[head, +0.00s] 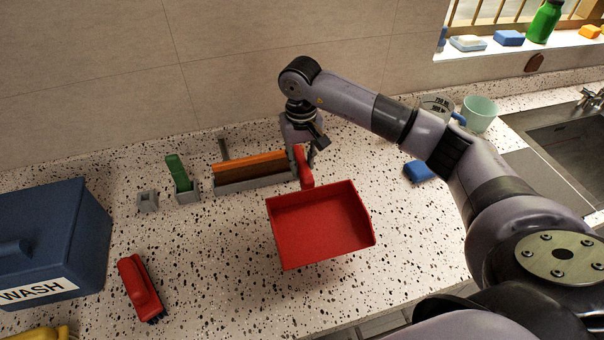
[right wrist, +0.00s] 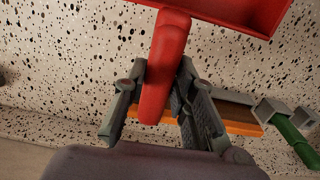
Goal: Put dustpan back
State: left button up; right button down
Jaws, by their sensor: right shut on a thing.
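The red dustpan (head: 320,225) is over the speckled counter, its wide pan towards the front and its handle towards the wall. My right gripper (head: 305,158) is shut on the dustpan's handle. In the right wrist view the red handle (right wrist: 162,70) lies between the two fingers of the right gripper (right wrist: 160,105), and part of the pan shows at the top. I cannot tell exactly how far the pan is above the counter. My left gripper is not in view.
Behind the dustpan stands a grey holder (head: 262,183) with an orange-brown brush. Left of it are a green-handled tool (head: 178,172) in a grey block and an empty grey block (head: 147,201). A red brush (head: 140,285), blue WASH box (head: 60,235), blue sponge (head: 418,171) and sink (head: 560,140) surround it.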

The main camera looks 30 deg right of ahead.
aim_at(311, 196)
jog(key=shift+f, duration=0.95)
notch_tip(311, 196, down, 4)
jog(key=shift+f+p, duration=0.1)
jog(key=shift+p, duration=0.8)
jog(key=shift+f, duration=0.2)
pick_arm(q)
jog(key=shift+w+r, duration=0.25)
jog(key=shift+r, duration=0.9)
pick_arm(e)
jog(key=c, duration=1.8)
grip_release()
jog(key=shift+f, duration=0.15)
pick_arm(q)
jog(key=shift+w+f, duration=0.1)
pick_arm(e)
jog(key=o, duration=0.5)
